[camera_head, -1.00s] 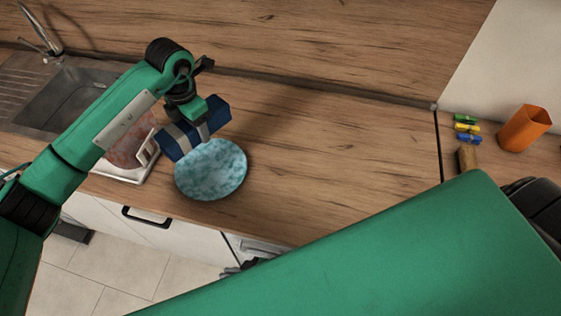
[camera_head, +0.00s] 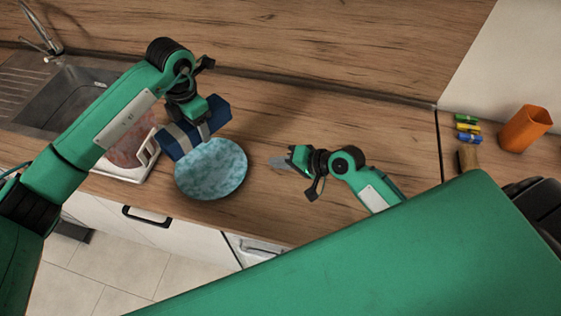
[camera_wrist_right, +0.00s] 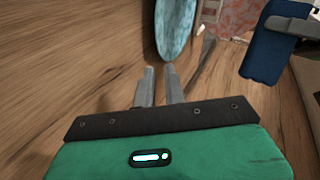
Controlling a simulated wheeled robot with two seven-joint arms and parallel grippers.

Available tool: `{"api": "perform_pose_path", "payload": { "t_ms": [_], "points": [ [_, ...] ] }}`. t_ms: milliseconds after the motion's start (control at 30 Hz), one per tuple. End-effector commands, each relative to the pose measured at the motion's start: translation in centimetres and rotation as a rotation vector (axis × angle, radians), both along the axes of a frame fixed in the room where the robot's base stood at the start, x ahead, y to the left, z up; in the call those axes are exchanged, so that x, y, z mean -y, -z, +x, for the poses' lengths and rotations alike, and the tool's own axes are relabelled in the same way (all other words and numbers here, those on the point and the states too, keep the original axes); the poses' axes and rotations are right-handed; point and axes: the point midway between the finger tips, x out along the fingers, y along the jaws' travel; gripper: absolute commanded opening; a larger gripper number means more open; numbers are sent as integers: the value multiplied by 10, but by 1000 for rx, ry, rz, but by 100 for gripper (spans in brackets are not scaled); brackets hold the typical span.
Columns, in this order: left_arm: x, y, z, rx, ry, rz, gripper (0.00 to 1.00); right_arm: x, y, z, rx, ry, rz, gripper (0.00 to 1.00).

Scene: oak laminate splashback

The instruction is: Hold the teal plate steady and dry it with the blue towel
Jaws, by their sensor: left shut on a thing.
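The teal mottled plate (camera_head: 211,168) is on the counter near its front edge, and it also shows in the right wrist view (camera_wrist_right: 175,25). The dark blue towel (camera_head: 218,112) is a bundle just above the plate's upper left rim in the head view. My left gripper (camera_head: 190,136) is shut on the towel, its grey fingers around it. I cannot tell whether towel and plate touch. My right gripper (camera_head: 277,162) is right of the plate, pointing towards it. Its two fingers (camera_wrist_right: 160,82) stand slightly apart with nothing between them.
A white tray (camera_head: 142,170) is under my left arm, left of the plate. The sink (camera_head: 70,97) is at the far left. An orange cup (camera_head: 525,128) and small coloured items (camera_head: 467,127) are at the right. The counter behind the plate is clear.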

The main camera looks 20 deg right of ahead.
Motion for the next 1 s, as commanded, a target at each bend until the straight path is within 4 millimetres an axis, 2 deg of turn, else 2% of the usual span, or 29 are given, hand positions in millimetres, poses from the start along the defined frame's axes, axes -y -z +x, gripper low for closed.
{"api": "perform_pose_path", "payload": {
  "t_ms": [167,600,800,1000],
  "points": [
    [0,0,0,0,0,-1,32,-11,8,12,-2,3,5,12],
    [0,0,0,0,0,-1,32,-62,48,59,-2,2,3,12],
    [0,0,0,0,0,-1,32,-72,57,69,-1,2,2,12],
    [0,0,0,0,0,-1,32,-74,58,71,-1,2,1,12]
  ]
}}
